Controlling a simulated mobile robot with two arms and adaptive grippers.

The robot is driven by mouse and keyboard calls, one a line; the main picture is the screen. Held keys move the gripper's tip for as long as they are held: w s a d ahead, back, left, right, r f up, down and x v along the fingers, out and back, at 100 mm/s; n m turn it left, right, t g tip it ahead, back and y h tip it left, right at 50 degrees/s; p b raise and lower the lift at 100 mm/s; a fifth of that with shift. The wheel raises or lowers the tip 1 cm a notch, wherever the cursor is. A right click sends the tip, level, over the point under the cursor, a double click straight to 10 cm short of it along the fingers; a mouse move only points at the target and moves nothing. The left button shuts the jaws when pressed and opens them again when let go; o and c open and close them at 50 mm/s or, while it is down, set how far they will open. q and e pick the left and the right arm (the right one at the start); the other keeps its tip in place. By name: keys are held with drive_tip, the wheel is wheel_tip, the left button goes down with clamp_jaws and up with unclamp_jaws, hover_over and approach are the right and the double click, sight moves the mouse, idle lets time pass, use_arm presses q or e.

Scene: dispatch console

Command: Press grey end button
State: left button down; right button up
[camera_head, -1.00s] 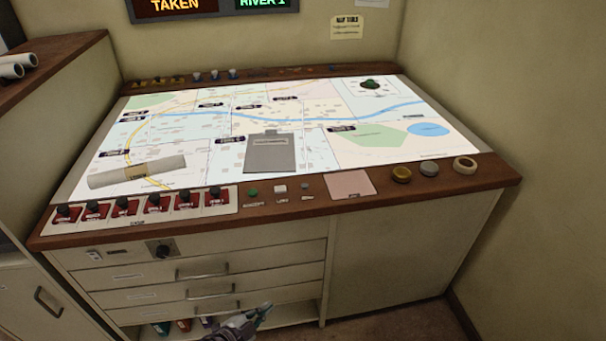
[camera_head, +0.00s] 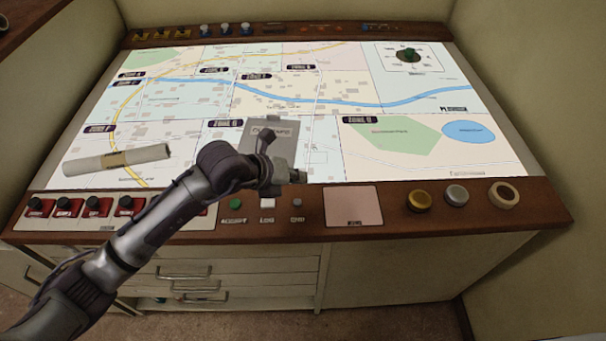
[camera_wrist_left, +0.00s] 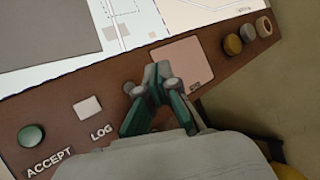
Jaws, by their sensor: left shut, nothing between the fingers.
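The small grey end button (camera_head: 297,202) sits on the wooden front rail of the console, right of the white LOG button (camera_head: 267,202) and the green ACCEPT button (camera_head: 235,203). My left gripper (camera_head: 297,177) is shut and empty. In the head view it appears just above and behind the end button, over the map's front edge; I cannot tell its exact height. My right gripper is not in view.
The pink pad (camera_head: 352,206) lies to the right, then round gold (camera_head: 419,201), silver (camera_head: 456,195) and cream (camera_head: 503,194) controls. Red switches (camera_head: 68,207) line the left front. A grey clipboard (camera_head: 258,140) and a rolled paper (camera_head: 117,160) lie on the map.

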sight(295, 203)
use_arm(q)
drive_tip(key=shift+t+y, duration=0.3)
drive_tip(key=shift+t, duration=0.1)
drive_tip(key=f+b, duration=0.1)
drive_tip(key=f, duration=0.1)
drive_tip(key=f+b, duration=0.4)
drive_tip(key=shift+w+a+f, duration=0.2)
drive_tip(key=shift+w+a, duration=0.15)
drive_tip(key=shift+a, duration=0.05)
drive_tip(key=shift+f+b, duration=0.45)
drive_tip(key=shift+b, duration=0.15)
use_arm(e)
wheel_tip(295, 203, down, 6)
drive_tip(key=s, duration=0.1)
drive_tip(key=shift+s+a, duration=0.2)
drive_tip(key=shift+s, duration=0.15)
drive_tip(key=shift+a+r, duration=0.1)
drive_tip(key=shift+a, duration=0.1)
use_arm(q)
drive_tip(key=shift+f+b, duration=0.35)
drive_tip(key=shift+f, duration=0.05)
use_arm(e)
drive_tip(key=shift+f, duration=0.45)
